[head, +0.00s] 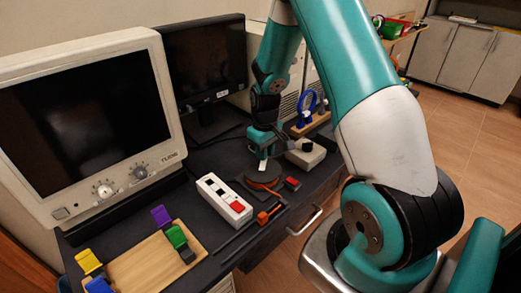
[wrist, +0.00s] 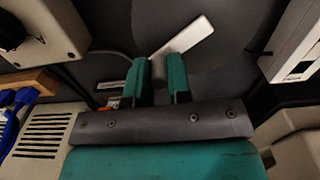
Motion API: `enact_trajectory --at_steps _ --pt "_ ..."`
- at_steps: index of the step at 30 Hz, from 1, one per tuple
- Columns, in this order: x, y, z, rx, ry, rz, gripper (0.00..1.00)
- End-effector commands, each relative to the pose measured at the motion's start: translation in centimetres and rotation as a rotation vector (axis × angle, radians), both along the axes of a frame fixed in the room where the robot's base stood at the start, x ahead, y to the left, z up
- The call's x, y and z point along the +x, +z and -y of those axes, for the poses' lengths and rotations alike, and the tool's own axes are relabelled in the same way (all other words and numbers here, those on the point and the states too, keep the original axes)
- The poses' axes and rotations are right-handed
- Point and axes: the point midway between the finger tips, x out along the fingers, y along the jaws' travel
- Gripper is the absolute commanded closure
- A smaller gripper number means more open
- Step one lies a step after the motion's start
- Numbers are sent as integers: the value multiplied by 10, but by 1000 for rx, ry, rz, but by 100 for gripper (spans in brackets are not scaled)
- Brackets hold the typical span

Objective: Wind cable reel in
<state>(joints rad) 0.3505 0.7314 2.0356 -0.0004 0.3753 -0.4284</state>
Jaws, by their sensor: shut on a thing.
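The cable reel (head: 258,186), a dark low disc with orange around its edge, lies flat on the dark bench top in the head view. In the head view my gripper (head: 264,152) stands above the reel's far side. The fingers partly hide the knob.
A white box with a black knob (head: 306,154) stands close right of the reel, and a white switch strip (head: 224,199) close left. A blue ring on a wooden base (head: 307,106) is behind. A monitor (head: 204,65) stands at the back. An orange-and-black object (head: 270,213) lies in front.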

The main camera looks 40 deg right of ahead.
Motion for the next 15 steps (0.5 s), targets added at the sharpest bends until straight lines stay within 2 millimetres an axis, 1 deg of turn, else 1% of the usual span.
enact_trajectory --at_steps 15 --pt "-19 2 10 -2 -490 3 100"
